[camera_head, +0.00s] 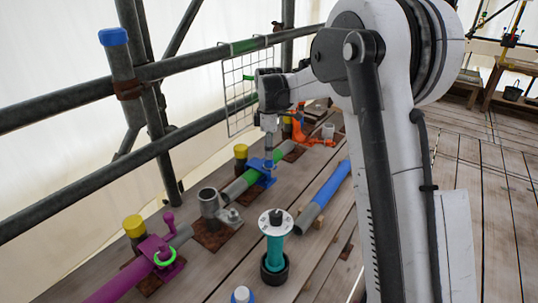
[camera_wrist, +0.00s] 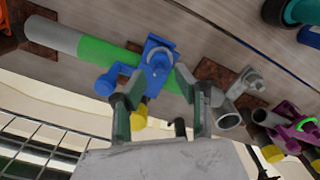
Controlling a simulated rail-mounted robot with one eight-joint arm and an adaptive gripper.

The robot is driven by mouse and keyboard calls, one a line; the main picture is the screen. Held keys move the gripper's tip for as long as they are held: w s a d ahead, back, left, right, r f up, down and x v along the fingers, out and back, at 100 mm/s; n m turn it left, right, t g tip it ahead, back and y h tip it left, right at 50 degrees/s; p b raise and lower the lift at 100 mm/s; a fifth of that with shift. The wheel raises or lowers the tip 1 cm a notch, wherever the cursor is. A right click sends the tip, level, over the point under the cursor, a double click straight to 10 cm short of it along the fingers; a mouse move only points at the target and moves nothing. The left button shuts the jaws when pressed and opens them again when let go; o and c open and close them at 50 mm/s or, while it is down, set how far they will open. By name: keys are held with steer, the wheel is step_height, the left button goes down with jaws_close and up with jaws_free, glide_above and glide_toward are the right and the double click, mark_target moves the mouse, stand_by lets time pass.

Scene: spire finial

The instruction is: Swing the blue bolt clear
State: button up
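A blue clamp (camera_head: 262,172) sits around a grey pipe with a green band (camera_head: 250,178) on the plank deck. In the wrist view the blue clamp (camera_wrist: 160,62) lies just beyond the fingertips. A blue arm with a rounded end, seemingly the blue bolt (camera_wrist: 106,84), sticks out to its left, beside the left finger. My gripper (camera_wrist: 156,88) is open, its fingers apart with nothing held between them. In the head view my gripper (camera_head: 268,148) points down above the clamp; contact cannot be told there.
A yellow-capped post (camera_head: 240,152) stands behind the clamp. A grey upright socket (camera_head: 209,203) and a purple clamp (camera_head: 155,248) are nearer. Scaffold rails and a wire mesh panel (camera_head: 240,90) run behind.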

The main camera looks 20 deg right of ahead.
mark_target(269, 168)
steer(key=shift+f, duration=1.15)
jaws_close()
